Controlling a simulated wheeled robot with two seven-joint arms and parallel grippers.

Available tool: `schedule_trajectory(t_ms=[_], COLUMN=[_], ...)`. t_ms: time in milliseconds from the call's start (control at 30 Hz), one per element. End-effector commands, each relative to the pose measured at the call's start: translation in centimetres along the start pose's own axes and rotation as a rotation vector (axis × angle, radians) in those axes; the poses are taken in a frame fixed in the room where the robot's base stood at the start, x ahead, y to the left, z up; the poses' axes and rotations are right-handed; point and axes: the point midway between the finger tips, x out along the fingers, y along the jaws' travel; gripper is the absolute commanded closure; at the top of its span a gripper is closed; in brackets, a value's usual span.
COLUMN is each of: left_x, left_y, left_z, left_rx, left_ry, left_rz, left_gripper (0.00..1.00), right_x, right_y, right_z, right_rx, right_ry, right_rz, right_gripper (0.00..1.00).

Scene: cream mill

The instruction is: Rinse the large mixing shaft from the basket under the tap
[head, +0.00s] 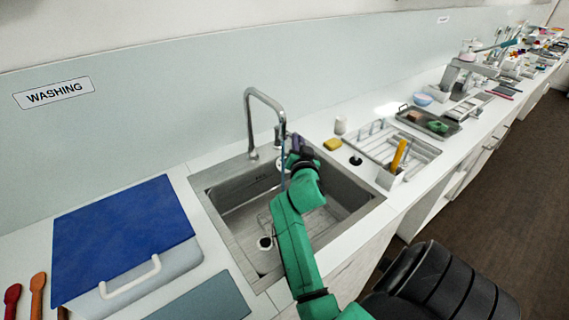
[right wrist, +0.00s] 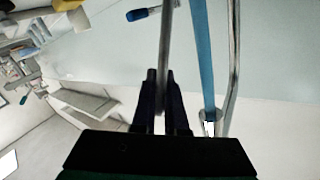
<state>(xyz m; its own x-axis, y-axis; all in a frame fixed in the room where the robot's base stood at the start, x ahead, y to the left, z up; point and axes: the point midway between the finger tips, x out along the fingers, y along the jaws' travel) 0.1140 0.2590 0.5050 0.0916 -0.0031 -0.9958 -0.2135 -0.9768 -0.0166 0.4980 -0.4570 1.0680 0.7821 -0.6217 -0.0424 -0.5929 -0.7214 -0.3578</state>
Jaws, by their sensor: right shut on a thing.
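The tap (head: 251,120) arches over the steel sink (head: 225,205). A thin blue stream (head: 283,150) runs down from its spout; in the right wrist view the blue stream (right wrist: 202,55) passes right of the shaft. My right gripper (head: 298,160) is over the sink beside the stream. In the right wrist view its fingers (right wrist: 160,100) are shut on a thin grey metal shaft (right wrist: 166,45). A gap shows there between shaft and stream; contact elsewhere cannot be told. No basket is clearly recognisable. My left gripper is not in view.
A blue-lidded box (head: 125,235) with a white handle stands left of the sink. A yellow sponge (head: 333,144) lies behind the sink's right corner. A drying rack (head: 405,150) and a white holder (head: 390,178) with a yellow-handled tool stand to the right.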

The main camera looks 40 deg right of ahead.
Motion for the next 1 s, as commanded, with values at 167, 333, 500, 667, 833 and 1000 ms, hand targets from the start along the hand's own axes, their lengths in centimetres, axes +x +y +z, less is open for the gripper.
schedule_trajectory(t_ms=[167,333,500,667,833,1000], left_x=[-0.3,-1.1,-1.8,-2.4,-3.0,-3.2], left_y=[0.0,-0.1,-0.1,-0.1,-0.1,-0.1], left_z=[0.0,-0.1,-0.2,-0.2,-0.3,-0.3], left_rx=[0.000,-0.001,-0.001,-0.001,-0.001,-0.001], left_ry=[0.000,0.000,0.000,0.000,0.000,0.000], left_rz=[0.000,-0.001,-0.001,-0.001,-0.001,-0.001], left_gripper=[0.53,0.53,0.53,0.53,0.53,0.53], right_x=[-0.3,-1.5,-2.8,-3.9,-5.1,-5.8], right_y=[0.2,1.3,2.4,3.4,4.6,5.2], right_z=[-0.2,-0.6,-1.0,-1.4,-1.7,-1.8], right_rx=[-0.001,-0.002,-0.001,-0.001,-0.002,0.000], right_ry=[0.000,-0.001,0.000,0.000,0.000,0.000], right_rz=[0.000,0.001,0.000,0.000,0.000,0.000], right_gripper=[1.00,1.00,1.00,1.00,1.00,1.00])
